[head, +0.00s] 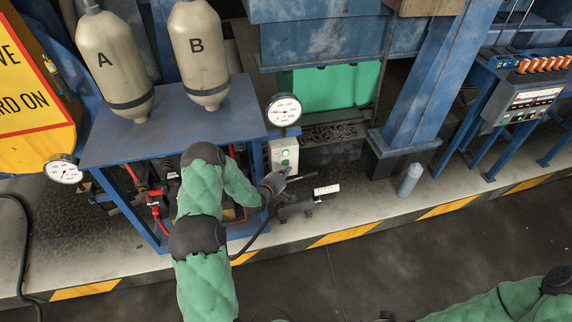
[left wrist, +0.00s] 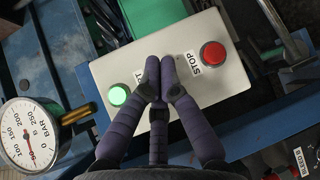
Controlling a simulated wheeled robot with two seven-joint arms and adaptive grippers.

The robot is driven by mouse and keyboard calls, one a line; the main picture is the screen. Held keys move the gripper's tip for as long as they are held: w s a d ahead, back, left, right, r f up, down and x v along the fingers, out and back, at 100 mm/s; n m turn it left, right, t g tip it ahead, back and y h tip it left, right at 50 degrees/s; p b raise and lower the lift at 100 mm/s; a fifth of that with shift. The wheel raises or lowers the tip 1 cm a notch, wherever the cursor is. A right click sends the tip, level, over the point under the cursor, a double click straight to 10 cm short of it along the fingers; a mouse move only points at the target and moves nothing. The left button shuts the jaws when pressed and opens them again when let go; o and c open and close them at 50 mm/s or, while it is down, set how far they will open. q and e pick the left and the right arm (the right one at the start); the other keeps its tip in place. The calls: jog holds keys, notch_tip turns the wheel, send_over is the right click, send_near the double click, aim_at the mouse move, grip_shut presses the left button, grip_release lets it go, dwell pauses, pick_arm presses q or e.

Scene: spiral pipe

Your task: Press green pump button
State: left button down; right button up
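The pump control box (head: 283,155) is a pale panel on the front of the blue stand. In the left wrist view the panel (left wrist: 100,72) has a lit green button (left wrist: 118,95) at left and a red button (left wrist: 213,54) at right, beside a STOP label. My left gripper (head: 276,182) is just below the box in the head view. In the left wrist view its fingers (left wrist: 160,72) are together, empty, over the panel between the two buttons. They partly cover the label near the green button. I cannot tell whether they touch the panel. My right gripper (head: 388,317) barely shows at the bottom edge.
A pressure gauge (head: 284,110) stands just above the box; it is close to my left fingers in the left wrist view (left wrist: 30,135). Tanks A (head: 114,62) and B (head: 200,52) stand on the blue stand. A grey cylinder (head: 409,180) is on the ledge to the right.

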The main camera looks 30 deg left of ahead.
pick_arm(q)
jog(key=s+d+p, duration=0.1)
jog(key=s+d, duration=0.2)
jog(key=shift+s+d, duration=0.25)
jog(key=shift+d, duration=0.05)
dwell(0.4)
dwell(0.7)
jog(key=s+d+f+m+g+h, duration=0.1)
jog(key=s+d+f+m+g, duration=0.3)
jog(key=d, duration=0.4)
jog(key=s+d+f+m+g+h, duration=0.1)
jog(key=s+d+f+m+g, duration=0.25)
jog(key=s+d, duration=0.35)
jog(key=s+d+m+g+h, duration=0.1)
jog(key=s+d+m+g, duration=0.2)
jog(key=s, duration=0.7)
jog(key=s+d+f+m+g+h, duration=0.1)
jog(key=s+d+m+g, duration=0.3)
jog(key=s+d+m, duration=0.3)
jog(key=s+d, duration=0.2)
jog(key=s, duration=0.2)
jog(key=shift+d+f, duration=0.15)
jog(key=shift+d, duration=0.15)
